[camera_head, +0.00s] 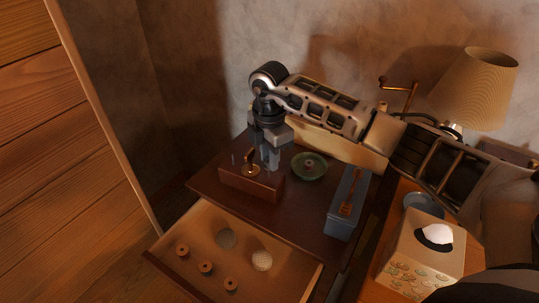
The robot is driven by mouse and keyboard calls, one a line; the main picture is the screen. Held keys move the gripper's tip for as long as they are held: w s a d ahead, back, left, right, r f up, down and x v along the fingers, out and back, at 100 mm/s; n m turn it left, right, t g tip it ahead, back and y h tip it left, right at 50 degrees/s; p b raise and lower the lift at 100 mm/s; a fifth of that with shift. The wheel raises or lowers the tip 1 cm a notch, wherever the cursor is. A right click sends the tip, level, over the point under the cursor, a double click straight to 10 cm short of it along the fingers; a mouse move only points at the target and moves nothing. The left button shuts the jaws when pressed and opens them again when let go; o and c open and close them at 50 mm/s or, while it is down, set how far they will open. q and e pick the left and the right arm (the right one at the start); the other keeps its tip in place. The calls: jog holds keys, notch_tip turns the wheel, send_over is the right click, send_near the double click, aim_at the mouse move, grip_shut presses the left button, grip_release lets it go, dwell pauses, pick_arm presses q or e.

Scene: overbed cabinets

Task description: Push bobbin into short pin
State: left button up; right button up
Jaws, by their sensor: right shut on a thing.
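A dark wooden block (245,186) sits on the cabinet top, with thin upright pins at its left end. A copper-coloured bobbin (250,169) with a round flange at its foot is upright at the block. How far it sits down on a pin is too small to tell. My right gripper (268,163) reaches in from the right and points down over the block's right part, shut, its fingers close against the bobbin. The grip itself is partly hidden. My left gripper is not in view.
The drawer (196,218) below is open and holds several small round wooden pieces (205,267) and a pale ball (262,260). A green dish (309,166) and a blue-grey box (346,205) stand right of the block. A lamp (475,88) and a tissue box (422,255) are further right.

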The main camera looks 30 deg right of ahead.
jog(key=shift+f+b, duration=1.1)
jog(key=shift+f, duration=0.8)
jog(key=o, duration=1)
notch_tip(320, 180, up, 16)
